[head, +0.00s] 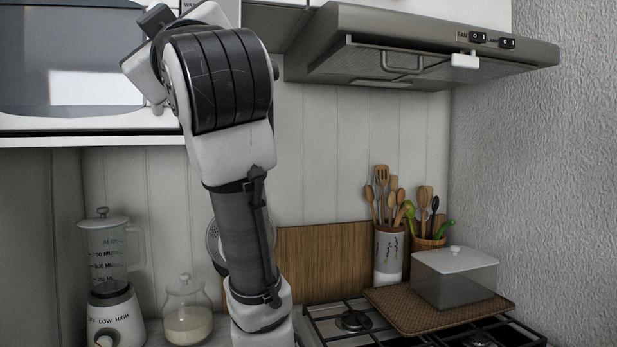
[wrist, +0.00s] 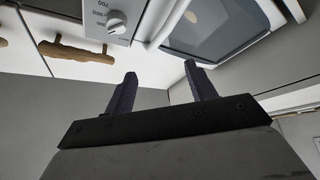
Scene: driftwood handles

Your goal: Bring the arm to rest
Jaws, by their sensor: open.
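My arm (head: 243,220) stands in the left middle of the head view, bent at a thick dark joint near the top. The fingers touch nothing that I can see.
A blender (head: 108,270) and a glass jar (head: 187,315) stand left of my arm. A lidded box (head: 455,278) sits on a woven mat (head: 395,311) over the stove. Utensil holders (head: 388,255) stand behind. A microwave (head: 80,65) and a range hood (head: 425,50) hang above.

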